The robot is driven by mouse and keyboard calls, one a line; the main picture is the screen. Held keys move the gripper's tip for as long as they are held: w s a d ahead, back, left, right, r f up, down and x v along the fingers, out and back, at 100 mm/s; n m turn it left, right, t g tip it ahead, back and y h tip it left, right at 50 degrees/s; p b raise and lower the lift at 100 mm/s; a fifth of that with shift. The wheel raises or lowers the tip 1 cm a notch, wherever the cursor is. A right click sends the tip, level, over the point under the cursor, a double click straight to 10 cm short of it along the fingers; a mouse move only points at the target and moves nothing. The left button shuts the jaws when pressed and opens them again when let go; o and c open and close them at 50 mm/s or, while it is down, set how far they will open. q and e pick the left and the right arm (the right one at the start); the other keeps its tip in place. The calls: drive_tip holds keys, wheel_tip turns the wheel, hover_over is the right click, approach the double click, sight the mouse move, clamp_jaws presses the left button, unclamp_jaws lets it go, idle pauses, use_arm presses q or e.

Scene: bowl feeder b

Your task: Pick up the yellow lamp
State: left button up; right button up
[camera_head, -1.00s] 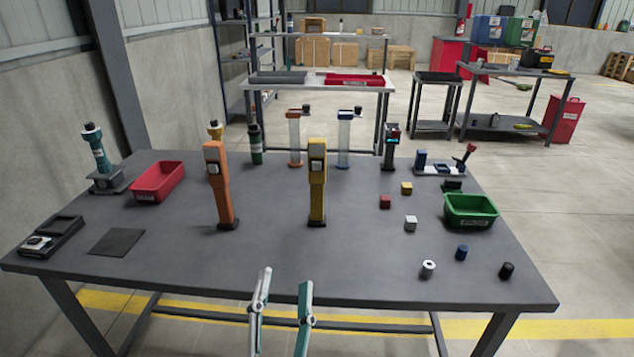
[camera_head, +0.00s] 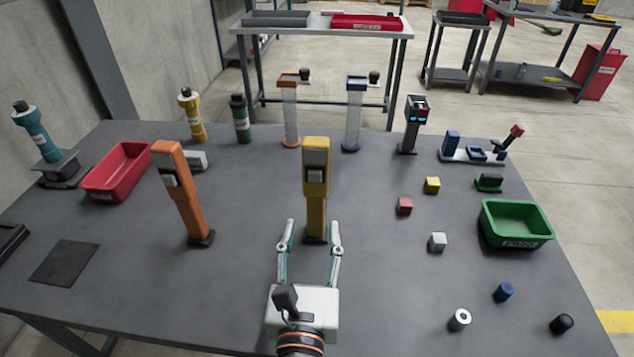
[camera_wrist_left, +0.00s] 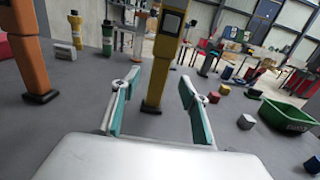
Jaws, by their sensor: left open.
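The yellow lamp (camera_head: 316,190) is a tall upright post with a grey square on its head and a dark foot. It stands near the middle of the table, and also shows in the left wrist view (camera_wrist_left: 160,70), its top cut off. My left gripper (camera_head: 311,226) is open and empty in front of the lamp. In the left wrist view its fingers (camera_wrist_left: 160,78) point at the lamp's lower post, which shows between them. I cannot tell if they touch it. My right gripper is not in view.
A similar orange lamp (camera_head: 183,193) stands to the left. A red bin (camera_head: 118,172) is further left, and a green bin (camera_head: 515,222) is at the right. Small blocks, such as a red cube (camera_head: 404,206), lie right of the yellow lamp. Clear tubes (camera_head: 352,115) stand behind.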

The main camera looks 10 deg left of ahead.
sight(316, 205)
use_arm(q)
drive_tip(key=w, duration=0.6)
drive_tip(key=shift+w, duration=0.35)
clamp_jaws()
